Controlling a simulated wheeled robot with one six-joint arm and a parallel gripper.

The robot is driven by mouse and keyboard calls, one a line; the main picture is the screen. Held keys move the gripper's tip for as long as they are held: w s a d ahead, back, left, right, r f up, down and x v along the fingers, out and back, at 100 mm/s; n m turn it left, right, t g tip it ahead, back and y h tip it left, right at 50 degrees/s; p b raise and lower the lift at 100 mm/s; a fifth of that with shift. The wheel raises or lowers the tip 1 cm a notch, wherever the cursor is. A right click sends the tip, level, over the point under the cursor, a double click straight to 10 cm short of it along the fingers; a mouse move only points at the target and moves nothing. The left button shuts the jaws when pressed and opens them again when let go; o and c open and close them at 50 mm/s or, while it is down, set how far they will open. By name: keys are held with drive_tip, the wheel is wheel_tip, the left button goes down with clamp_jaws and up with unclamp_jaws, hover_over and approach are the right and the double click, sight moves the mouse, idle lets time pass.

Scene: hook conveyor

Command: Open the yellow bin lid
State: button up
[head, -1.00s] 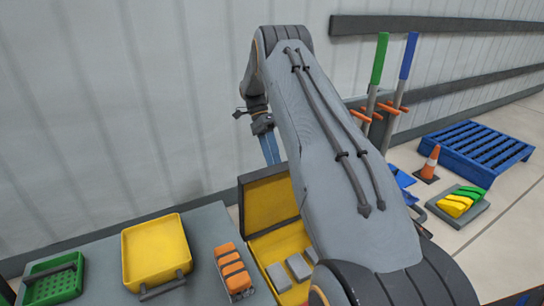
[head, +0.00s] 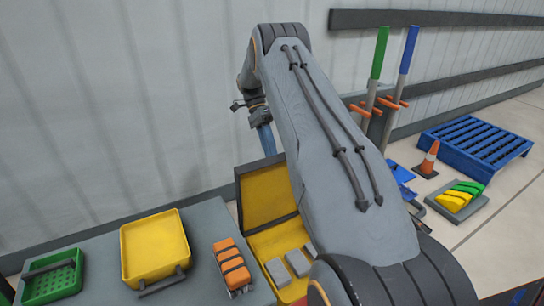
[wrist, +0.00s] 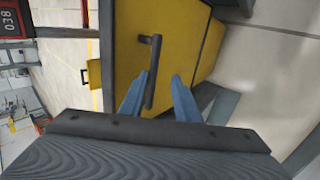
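The yellow bin (head: 262,232) stands at the right end of the grey table in the head view. Its lid (head: 268,193) is raised, its yellow inner side showing above the bin's opening. My gripper (head: 266,140) points down by the lid's top edge, its fingertips hidden behind the lid. In the wrist view, my gripper (wrist: 160,75) is open, with two blue fingers apart over a yellow surface. A dark bar handle (wrist: 151,65) on that surface lies between them, closer to the left finger; contact cannot be told.
Grey blocks (head: 297,262) lie in the bin. Orange blocks (head: 232,265), a yellow tray (head: 150,245) and a green tray (head: 52,285) are to the left. The wall (head: 120,110) is close behind. A blue pallet (head: 475,147) and a cone (head: 428,160) stand right.

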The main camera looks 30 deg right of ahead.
drive_tip(key=v, duration=0.6)
drive_tip(key=shift+s+r, duration=0.1)
drive_tip(key=shift+s, duration=0.1)
drive_tip(key=shift+a, duration=0.1)
